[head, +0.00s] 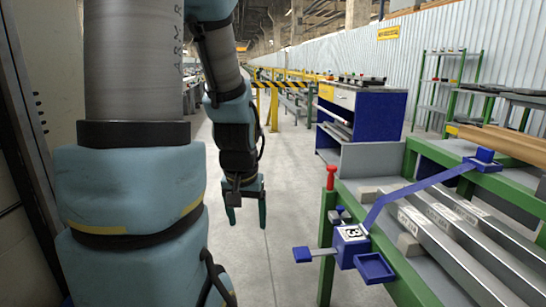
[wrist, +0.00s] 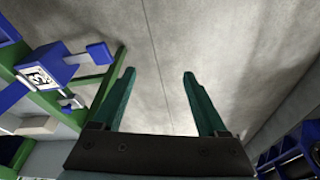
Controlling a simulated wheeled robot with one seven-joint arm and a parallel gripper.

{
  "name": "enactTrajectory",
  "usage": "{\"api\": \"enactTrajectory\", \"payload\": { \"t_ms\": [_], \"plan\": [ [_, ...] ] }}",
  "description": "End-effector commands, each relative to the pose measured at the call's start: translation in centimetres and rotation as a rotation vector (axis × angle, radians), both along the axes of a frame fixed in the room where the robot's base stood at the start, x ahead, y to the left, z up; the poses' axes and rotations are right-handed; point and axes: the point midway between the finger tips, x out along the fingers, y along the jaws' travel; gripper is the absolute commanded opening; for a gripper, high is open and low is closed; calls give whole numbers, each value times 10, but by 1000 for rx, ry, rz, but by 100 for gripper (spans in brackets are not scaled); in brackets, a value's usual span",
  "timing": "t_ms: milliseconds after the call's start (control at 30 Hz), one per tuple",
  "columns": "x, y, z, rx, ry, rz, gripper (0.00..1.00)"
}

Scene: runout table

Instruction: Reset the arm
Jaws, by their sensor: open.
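My gripper (head: 247,207) hangs from my arm near the middle of the head view, pointing down over the aisle floor. Its two teal fingers are apart with nothing between them. In the wrist view my gripper (wrist: 158,92) is also open, with only bare concrete floor between and beyond the fingertips. It is left of the runout table (head: 328,225) in the head view and not touching it.
The green-framed table carries long metal bars (head: 435,232), a blue bracket with a marker tag (head: 351,234), a blue tray (head: 375,268) and a red knob (head: 331,177). A blue cabinet (head: 378,122) stands behind. Yellow railings (head: 273,105) cross farther back. The aisle floor (head: 283,180) is clear.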

Motion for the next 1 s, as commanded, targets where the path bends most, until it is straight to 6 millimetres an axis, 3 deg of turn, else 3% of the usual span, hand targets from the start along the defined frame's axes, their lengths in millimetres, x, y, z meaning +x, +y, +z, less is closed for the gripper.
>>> {"api": "enactTrajectory", "payload": {
  "t_ms": [100,467,700,833,1000],
  "plan": [
    [-41,8,9,-4,109,56,76],
    [-37,7,97,-3,106,49,76],
    [-37,7,166,-1,106,49,76],
    [-37,7,188,-1,106,49,76],
    [-37,7,197,-1,106,49,76]
  ]
}}
